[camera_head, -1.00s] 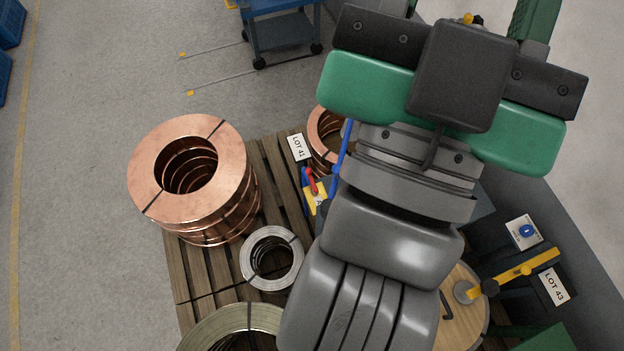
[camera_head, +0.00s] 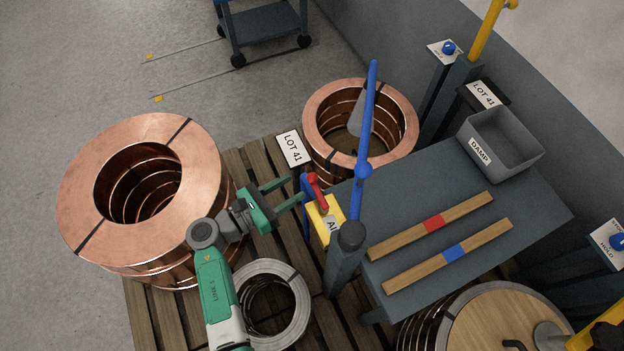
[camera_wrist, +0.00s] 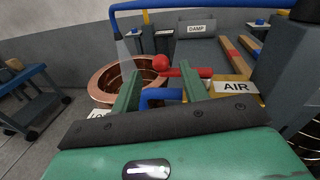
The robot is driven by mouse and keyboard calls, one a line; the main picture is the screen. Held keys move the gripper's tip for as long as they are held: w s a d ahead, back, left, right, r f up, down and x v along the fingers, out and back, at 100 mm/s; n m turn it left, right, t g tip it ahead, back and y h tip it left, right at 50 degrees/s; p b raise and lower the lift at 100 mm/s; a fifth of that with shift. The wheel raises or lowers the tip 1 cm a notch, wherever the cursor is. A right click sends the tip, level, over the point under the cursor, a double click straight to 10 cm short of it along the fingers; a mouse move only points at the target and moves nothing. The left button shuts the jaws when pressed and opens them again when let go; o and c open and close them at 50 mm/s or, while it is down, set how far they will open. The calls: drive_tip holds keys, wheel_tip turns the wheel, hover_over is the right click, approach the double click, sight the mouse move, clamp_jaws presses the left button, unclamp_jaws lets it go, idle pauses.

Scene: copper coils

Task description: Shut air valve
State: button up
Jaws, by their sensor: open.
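The air valve has a red lever (camera_head: 317,192) with a round red knob, on blue pipework beside a yellow AIR sign (camera_head: 326,219). My gripper (camera_head: 295,188) is open and empty just left of the valve, its green fingers pointing at it. In the wrist view, the red knob (camera_wrist: 161,63) appears between the tips of my gripper (camera_wrist: 162,76), and the lever runs right, past the right finger, toward the AIR sign (camera_wrist: 237,87). A blue pipe (camera_wrist: 160,94) also shows between the fingers. I cannot tell whether the fingers touch the lever.
Copper coils (camera_head: 140,185) stand left, with another copper coil (camera_head: 360,95) behind. A silver coil (camera_head: 268,300) lies on the pallet below my gripper. A LOT 41 card (camera_head: 292,149) is close behind.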

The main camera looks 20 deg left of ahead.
sight(313, 178)
drive_tip(key=shift+n, duration=0.6)
drive_tip(key=x, duration=0.2)
drive_tip(key=b+x, duration=0.1)
drive_tip(key=x, duration=0.1)
drive_tip(key=f+b+x, duration=0.1)
drive_tip(key=x, duration=0.2)
drive_tip(key=shift+d, duration=0.1)
clamp_jaws()
